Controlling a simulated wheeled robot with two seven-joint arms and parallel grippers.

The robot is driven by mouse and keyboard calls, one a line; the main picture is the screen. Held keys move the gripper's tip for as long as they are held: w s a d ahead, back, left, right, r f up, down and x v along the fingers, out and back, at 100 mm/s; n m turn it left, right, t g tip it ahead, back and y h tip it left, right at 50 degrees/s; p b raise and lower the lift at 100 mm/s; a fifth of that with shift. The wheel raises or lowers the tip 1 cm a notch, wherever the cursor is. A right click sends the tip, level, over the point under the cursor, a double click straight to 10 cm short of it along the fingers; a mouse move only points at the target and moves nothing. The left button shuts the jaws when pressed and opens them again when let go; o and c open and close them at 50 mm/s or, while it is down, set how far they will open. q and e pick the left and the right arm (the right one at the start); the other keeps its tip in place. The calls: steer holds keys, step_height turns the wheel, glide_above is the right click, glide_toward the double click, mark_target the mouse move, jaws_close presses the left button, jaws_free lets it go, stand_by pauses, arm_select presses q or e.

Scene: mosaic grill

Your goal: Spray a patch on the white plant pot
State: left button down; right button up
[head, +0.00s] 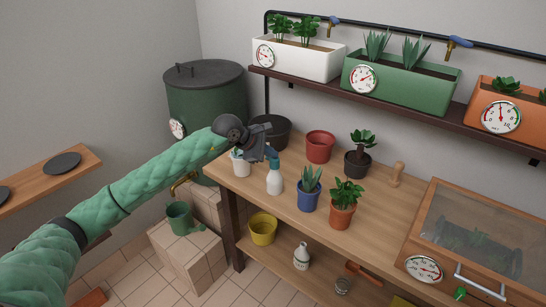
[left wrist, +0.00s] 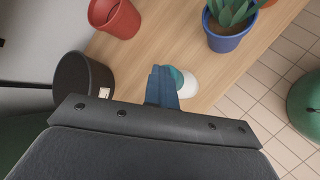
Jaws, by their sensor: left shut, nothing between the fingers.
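The spray bottle (head: 275,181), white with a teal head, stands upright near the table's left end. It also shows in the left wrist view (left wrist: 190,83), partly behind the fingers. My right gripper is not in view.
A black pot (head: 270,131), a red pot (head: 320,147), a blue pot (head: 309,200) and a terracotta pot (head: 341,214) stand nearby on the wooden table (head: 378,225). A shelf with a white planter (head: 292,62) hangs above. A glass-lidded box (head: 470,230) fills the right end.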

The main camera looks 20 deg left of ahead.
arm_select(q)
steer(key=shift+s+f, duration=0.2)
steer(key=shift+f, duration=1)
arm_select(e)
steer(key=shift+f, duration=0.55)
arm_select(q)
steer(key=shift+r, duration=0.15)
steer(key=shift+w+a+r+p, duration=0.1)
steer(key=shift+w+r+p, duration=0.1)
steer(key=shift+r, duration=0.85)
steer(key=shift+w+r+p, duration=0.1)
steer(key=shift+w+r, duration=0.05)
steer(key=shift+r, duration=2.05)
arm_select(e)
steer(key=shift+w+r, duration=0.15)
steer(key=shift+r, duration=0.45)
arm_select(q)
steer(key=shift+r, duration=0.1)
